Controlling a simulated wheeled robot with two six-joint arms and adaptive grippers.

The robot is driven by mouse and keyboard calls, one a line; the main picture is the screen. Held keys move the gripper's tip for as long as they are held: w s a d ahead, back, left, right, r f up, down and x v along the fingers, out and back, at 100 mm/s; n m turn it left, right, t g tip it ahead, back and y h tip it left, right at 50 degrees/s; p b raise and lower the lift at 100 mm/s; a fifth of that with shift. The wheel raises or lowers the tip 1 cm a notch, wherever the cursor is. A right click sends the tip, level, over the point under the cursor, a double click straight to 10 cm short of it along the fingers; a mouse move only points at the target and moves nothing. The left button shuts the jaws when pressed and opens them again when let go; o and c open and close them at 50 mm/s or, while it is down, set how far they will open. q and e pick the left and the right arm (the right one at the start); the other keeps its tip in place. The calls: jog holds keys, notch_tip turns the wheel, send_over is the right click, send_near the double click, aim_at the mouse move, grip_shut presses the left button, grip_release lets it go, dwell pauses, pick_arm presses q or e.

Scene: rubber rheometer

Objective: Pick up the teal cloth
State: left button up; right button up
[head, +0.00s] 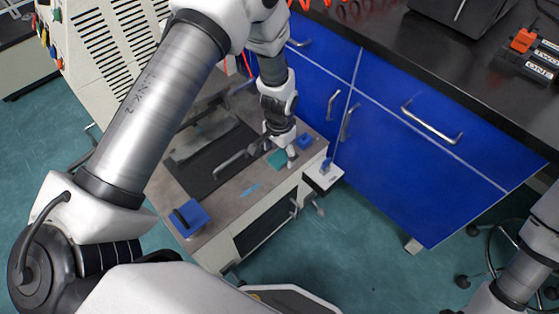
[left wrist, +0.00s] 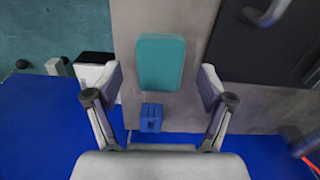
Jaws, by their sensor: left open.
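The teal cloth (head: 277,160) is a small rounded rectangle lying flat on the grey top of the machine. It also shows in the left wrist view (left wrist: 161,62), upper middle, between and slightly beyond the fingertips. My left gripper (head: 281,150) points down over the machine top beside the cloth. In the left wrist view its fingers (left wrist: 161,78) are spread wide with nothing between them but the view down to the cloth. Part of the cloth is hidden by the gripper in the head view. My right gripper is not shown.
A small blue block (head: 304,142) sits near the cloth; it shows in the left wrist view too (left wrist: 151,118). A dark recessed plate with a handle (head: 233,160) lies left of the cloth. Blue cabinets (head: 400,140) stand close behind. Another blue piece (head: 190,218) is at the front corner.

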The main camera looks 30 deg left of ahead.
pick_arm(q)
jog(key=shift+f, duration=0.65)
jog(key=c, duration=1)
jog(key=shift+c, duration=0.2)
jog(key=shift+r, duration=0.1)
notch_tip(320, 180, up, 4)
jog(key=shift+f+p, duration=0.2)
jog(key=shift+p, duration=0.55)
jog(key=s, duration=0.1)
jog(key=s+d, duration=0.1)
jog(key=s, duration=0.3)
jog(key=shift+d+r+p, duration=0.25)
jog(key=shift+p, duration=0.05)
jog(key=s+d+b, duration=0.3)
jog(key=s+b, duration=0.7)
jog(key=b, duration=0.2)
jog(key=shift+s+r+b, duration=0.2)
jog(key=shift+r+b, duration=0.2)
jog(key=shift+r, duration=0.05)
